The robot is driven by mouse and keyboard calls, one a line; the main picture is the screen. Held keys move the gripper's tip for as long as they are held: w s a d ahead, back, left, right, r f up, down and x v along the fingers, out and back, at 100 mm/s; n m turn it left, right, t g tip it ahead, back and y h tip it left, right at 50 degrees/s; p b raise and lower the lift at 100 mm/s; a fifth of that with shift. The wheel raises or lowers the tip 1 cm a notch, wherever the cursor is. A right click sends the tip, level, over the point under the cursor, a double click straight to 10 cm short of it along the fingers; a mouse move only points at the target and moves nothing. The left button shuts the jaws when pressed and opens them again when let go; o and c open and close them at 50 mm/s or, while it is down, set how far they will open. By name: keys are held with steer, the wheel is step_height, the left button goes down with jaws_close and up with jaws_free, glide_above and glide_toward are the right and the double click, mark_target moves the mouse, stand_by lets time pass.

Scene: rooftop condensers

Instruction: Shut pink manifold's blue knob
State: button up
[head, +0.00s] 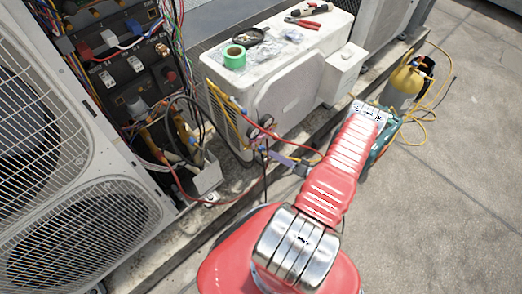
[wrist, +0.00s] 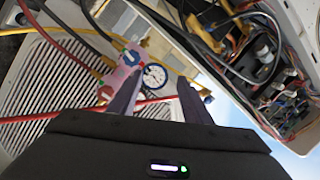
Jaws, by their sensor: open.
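The pink manifold (wrist: 120,76) shows in the wrist view left of centre, with a blue-rimmed gauge (wrist: 155,77) beside it. A blue knob (wrist: 130,57) appears at its upper end. A red knob (wrist: 105,93) is at its lower left. My gripper (wrist: 160,80) is open, its two dark fingers apart with the gauge between their tips. The left finger overlaps part of the manifold. I cannot tell whether it touches. In the head view the manifold's gauges are small by the white unit's near end, and my gripper (head: 286,160) is close to them.
A white condenser (head: 290,95) carries green tape (head: 234,57) and tools (head: 303,22). An open electrical panel (head: 130,75) with loose wires stands left. Red and yellow hoses cross near the manifold. A yellow cylinder (head: 405,82) stands right.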

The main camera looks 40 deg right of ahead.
mark_target(261, 149)
steer(key=s+f+m+h, duration=0.1)
steer(key=s+f+h, duration=0.2)
steer(key=f, duration=0.3)
steer(key=shift+s+m+t+h, duration=0.4)
steer(key=shift+s, duration=0.05)
steer(key=shift+w+d, duration=0.1)
steer(key=shift+w+a, duration=0.2)
steer(key=shift+w, duration=6.6)
